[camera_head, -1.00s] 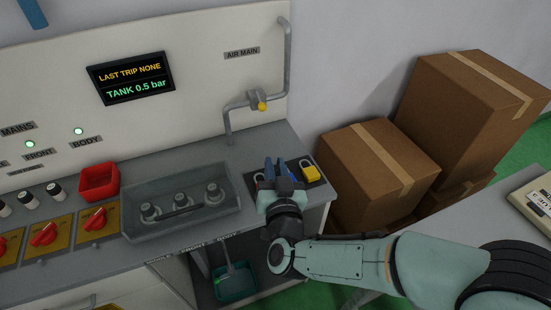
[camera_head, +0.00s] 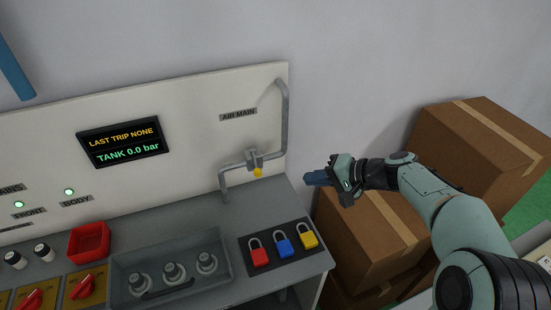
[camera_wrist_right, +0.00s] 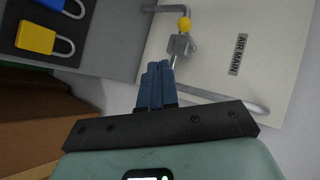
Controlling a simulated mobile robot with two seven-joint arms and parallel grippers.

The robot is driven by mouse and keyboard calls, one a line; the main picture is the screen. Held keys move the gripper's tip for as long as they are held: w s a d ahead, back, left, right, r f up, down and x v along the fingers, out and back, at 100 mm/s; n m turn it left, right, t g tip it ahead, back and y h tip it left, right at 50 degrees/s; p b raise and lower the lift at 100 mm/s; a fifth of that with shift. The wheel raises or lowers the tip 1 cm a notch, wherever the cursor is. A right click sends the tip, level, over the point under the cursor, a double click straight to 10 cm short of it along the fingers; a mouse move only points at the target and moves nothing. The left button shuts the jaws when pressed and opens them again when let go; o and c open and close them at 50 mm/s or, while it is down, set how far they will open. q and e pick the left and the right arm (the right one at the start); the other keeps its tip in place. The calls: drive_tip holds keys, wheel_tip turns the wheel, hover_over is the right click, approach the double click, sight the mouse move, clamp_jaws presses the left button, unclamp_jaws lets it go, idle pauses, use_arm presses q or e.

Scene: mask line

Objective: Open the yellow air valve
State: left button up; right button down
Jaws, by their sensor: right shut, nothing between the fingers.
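The yellow air valve (camera_head: 257,172) is a small yellow knob on a grey valve body, set in a grey pipe below the AIR MAIN label. In the right wrist view the yellow knob (camera_wrist_right: 184,24) shows at the top, beyond the fingertips. My right gripper (camera_head: 312,180) is to the right of the valve and apart from it, past the panel's right edge, with its blue fingers pointing left. In the right wrist view its fingers (camera_wrist_right: 157,68) are together, with nothing between them. My left gripper is not in view.
The screen (camera_head: 123,142) reads TANK 0.0 bar. The grey pipe (camera_head: 284,120) rises at the panel's right edge. Red, blue and yellow padlocks (camera_head: 283,245) lie on a dark mat on the bench. Cardboard boxes (camera_head: 480,150) stand right, under and behind my right arm.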

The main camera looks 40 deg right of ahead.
wheel_tip(320, 180, up, 3)
drive_tip(key=s+d+y, duration=0.1)
drive_tip(key=p, duration=0.2)
approach(256, 164)
drive_tip(key=w+a+f, duration=0.1)
drive_tip(key=a+f, duration=0.2)
drive_tip(key=f, duration=0.1)
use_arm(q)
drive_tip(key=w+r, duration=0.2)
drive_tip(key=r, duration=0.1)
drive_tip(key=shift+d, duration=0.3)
use_arm(e)
drive_tip(key=shift+w+a+r, duration=0.15)
drive_tip(key=shift+r, duration=0.05)
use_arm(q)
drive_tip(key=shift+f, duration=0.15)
